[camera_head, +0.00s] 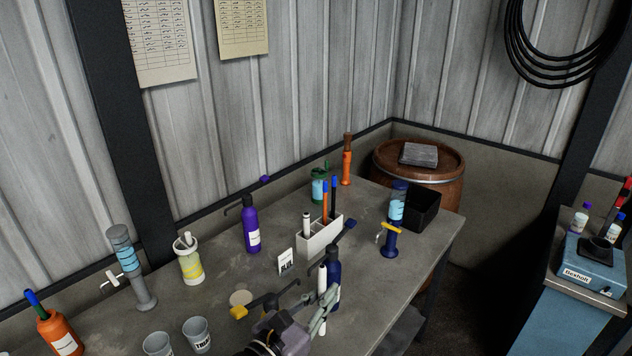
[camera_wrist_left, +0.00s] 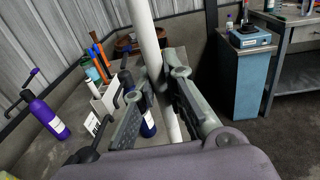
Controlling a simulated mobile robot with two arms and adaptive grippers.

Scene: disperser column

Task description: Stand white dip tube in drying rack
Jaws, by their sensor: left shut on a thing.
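A white dip tube (camera_head: 322,286) is held by my left gripper (camera_head: 326,303), roughly upright, above the front part of the bench. In the left wrist view the white tube (camera_wrist_left: 147,40) passes between the two fingers (camera_wrist_left: 164,85), tilted in that picture. The white drying rack (camera_head: 318,240) stands on the bench behind the gripper, away from the held tube. An orange tube and a blue tube (camera_head: 334,196) stand in it, with a shorter white piece with a dark top (camera_head: 306,224) at its left end. The rack also shows in the left wrist view (camera_wrist_left: 104,98). My right gripper is not seen.
A dark blue pump bottle (camera_head: 334,272) stands close by the held tube. A small label card (camera_head: 286,262) and a purple bottle (camera_head: 251,226) are left of the rack. A blue stand with a yellow top (camera_head: 390,240) and a black bin (camera_head: 421,210) are right of it.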

